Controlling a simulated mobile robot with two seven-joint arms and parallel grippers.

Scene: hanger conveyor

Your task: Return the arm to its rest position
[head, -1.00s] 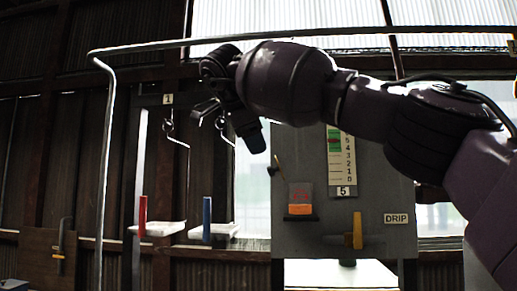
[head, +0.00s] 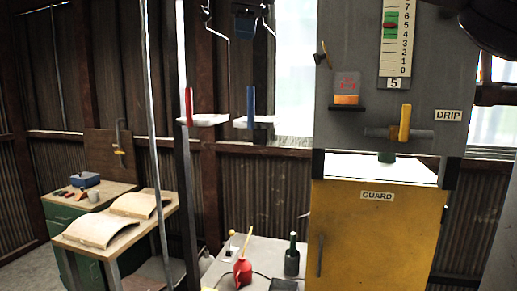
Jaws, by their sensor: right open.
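A dark part of my right arm also shows in the top right corner. My left gripper is not in view.
Wire hangers carry white trays, one by a red bar (head: 188,104), one by a blue bar (head: 251,106). A grey panel (head: 345,75) with a gauge (head: 396,40) stands above a yellow cabinet (head: 375,240). A bench with curved boards (head: 100,228) stands lower left.

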